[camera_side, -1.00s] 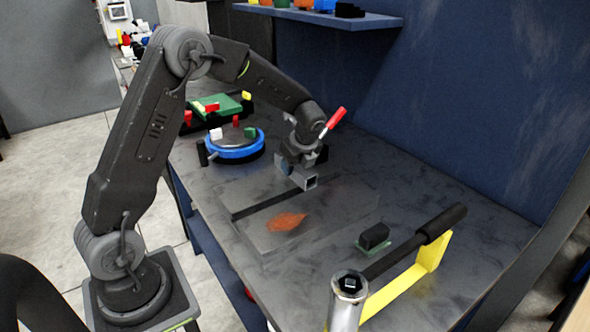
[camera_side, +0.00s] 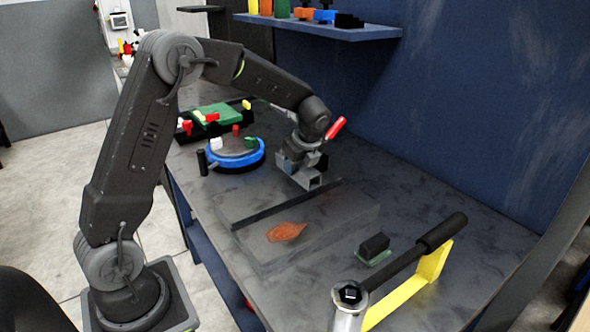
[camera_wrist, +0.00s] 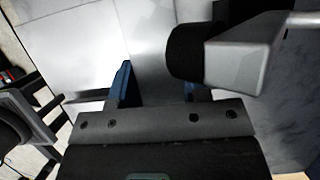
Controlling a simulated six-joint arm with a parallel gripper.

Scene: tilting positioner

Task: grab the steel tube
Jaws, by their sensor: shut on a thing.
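The steel tube (camera_side: 305,179) is a short grey square tube with an open end facing the side camera. My gripper (camera_side: 291,164) is shut on it, with the jaws around its rear part. The tube is at the back edge of the grey plate (camera_side: 325,226); whether it touches anything below, I cannot tell. In the wrist view my gripper (camera_wrist: 156,88) shows two bluish finger parts in front of its dark bolted body. The tube cannot be made out clearly there.
A blue-rimmed round turntable (camera_side: 237,163) is left of my gripper. A red handle (camera_side: 336,127) shows right beside my wrist. A long black-gripped lever (camera_side: 415,248) and a dark block (camera_side: 374,245) are at front right. An orange patch (camera_side: 286,232) marks the plate.

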